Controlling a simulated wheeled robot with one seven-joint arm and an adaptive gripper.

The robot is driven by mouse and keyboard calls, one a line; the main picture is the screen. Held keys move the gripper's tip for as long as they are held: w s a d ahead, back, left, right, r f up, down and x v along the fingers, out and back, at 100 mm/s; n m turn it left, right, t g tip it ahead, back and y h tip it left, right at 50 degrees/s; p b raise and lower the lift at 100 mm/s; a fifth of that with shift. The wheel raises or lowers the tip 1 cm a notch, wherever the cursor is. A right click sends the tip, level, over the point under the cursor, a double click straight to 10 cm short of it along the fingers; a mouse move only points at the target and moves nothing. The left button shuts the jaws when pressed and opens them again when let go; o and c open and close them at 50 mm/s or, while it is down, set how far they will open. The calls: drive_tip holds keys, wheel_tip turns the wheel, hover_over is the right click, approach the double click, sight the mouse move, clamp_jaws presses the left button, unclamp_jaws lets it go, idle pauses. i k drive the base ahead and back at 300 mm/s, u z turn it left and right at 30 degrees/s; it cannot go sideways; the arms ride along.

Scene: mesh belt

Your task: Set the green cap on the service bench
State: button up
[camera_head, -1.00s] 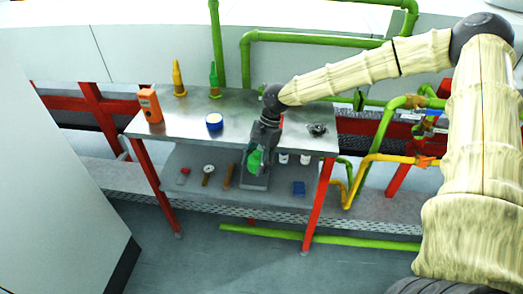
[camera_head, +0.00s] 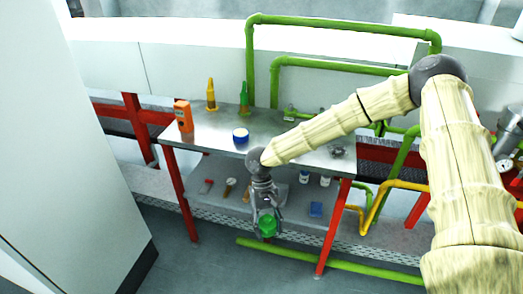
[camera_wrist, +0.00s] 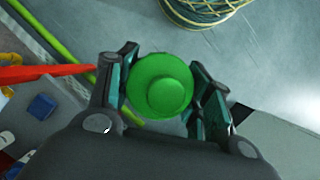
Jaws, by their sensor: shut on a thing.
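The green cap (camera_wrist: 160,88) is a round green disc with a raised centre, held between the two fingers of my gripper (camera_wrist: 163,90) in the wrist view. In the head view my gripper (camera_head: 267,222) points down with the green cap (camera_head: 267,226) at its tips. It hangs in front of the service bench, below the level of the bench top (camera_head: 205,139) and near the lower shelf (camera_head: 262,209). The cap appears clear of both surfaces. The bench has a metal top on red legs.
A grey part (camera_head: 337,150) lies at the right. Tools, small jars and a blue box (camera_head: 315,209) are on the lower shelf.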

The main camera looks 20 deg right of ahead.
sight(336, 158)
drive_tip(key=k, duration=0.25)
drive_tip(key=z, duration=0.8)
drive_tip(key=i, duration=0.6)
drive_tip(key=u, duration=0.3)
